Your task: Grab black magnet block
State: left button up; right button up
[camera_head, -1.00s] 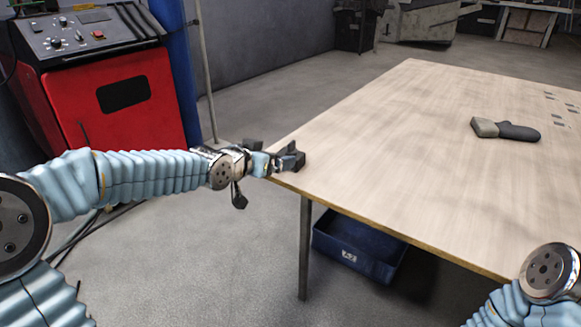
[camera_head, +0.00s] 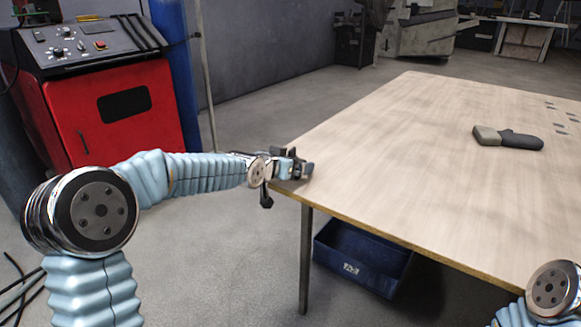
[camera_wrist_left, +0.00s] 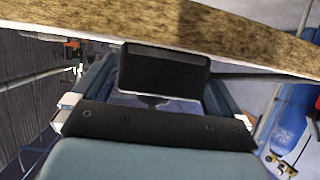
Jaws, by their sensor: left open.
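The black magnet block (camera_wrist_left: 165,70) is a dark rectangular block in the left wrist view, just below the table edge in that picture. It sits between the two fingers of my left gripper (camera_head: 300,168), with the fingers spread on either side. I cannot tell whether a finger touches it. In the head view my left gripper is at the near left corner of the wooden table (camera_head: 400,160). There the block is hard to pick out from the dark gripper parts. My right gripper is not in view; only part of my right arm shows at the lower right.
A tool with a dark handle and grey-brown head (camera_head: 508,138) lies on the table's right side. A blue bin (camera_head: 360,258) stands on the floor under the table. A red machine (camera_head: 110,110) is at the left. Most of the tabletop is clear.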

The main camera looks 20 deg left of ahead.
pick_arm(q)
jog(key=c, duration=1.3)
jog(key=shift+r, duration=0.1)
jog(key=shift+c, duration=0.9)
jog(key=shift+w, duration=0.1)
